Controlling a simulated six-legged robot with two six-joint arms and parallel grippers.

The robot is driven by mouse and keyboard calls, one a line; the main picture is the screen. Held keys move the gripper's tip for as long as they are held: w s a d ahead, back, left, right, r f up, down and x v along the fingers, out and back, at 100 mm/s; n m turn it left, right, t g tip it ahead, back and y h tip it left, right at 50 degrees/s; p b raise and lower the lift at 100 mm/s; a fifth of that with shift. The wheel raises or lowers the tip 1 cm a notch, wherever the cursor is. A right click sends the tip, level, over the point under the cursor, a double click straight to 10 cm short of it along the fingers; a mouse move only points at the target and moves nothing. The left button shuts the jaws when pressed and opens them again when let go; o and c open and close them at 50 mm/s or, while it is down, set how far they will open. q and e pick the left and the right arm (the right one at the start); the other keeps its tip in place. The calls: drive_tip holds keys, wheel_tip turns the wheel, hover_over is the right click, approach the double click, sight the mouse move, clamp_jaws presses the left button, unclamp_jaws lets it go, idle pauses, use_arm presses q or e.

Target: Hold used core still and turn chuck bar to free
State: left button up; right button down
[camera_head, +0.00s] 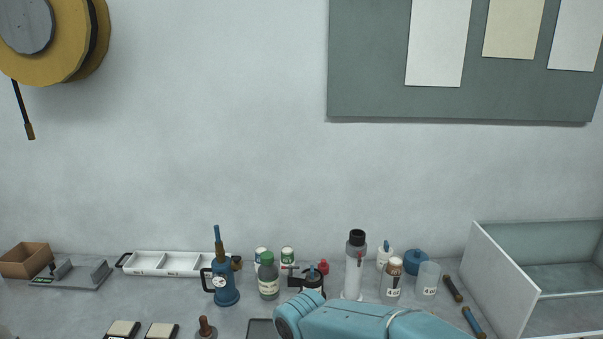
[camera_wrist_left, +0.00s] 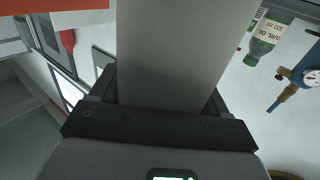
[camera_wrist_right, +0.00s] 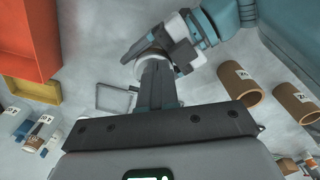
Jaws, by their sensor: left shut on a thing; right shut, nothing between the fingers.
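In the left wrist view my left gripper (camera_wrist_left: 160,108) is shut on a wide, plain grey piece (camera_wrist_left: 185,50). It fills the space between the dark fingers and hides what lies behind; I cannot tell whether it is the used core. In the right wrist view my right gripper (camera_wrist_right: 157,80) is shut with nothing between its fingers. Its tips are close to a pale rounded part (camera_wrist_right: 152,58) beside a grey and black gripper-like assembly on a teal arm; whether they touch is unclear. I cannot make out the chuck bar for certain. Neither gripper shows in the head view.
Two brown tubes (camera_wrist_right: 240,95) (camera_wrist_right: 295,102) stand at right in the right wrist view. An orange bin (camera_wrist_right: 30,45) and a yellow bin (camera_wrist_right: 32,90) are at left. In the head view, bottles, a blue pump (camera_head: 222,282) and a white tray (camera_head: 165,264) line the bench by the wall.

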drive_tip(key=shift+w, duration=0.55)
idle(0.4)
drive_tip(key=shift+d, duration=0.2)
idle(0.5)
drive_tip(key=shift+w+d, duration=0.25)
drive_tip(key=shift+d, duration=0.25)
drive_tip(key=shift+w+d, duration=0.4)
drive_tip(key=shift+d, duration=0.05)
drive_tip(key=shift+w, duration=0.1)
drive_tip(key=shift+d, duration=0.15)
wheel_tip(320, 180, up, 6)
drive_tip(key=shift+s+d, duration=0.2)
drive_tip(key=shift+s, duration=0.05)
idle(0.5)
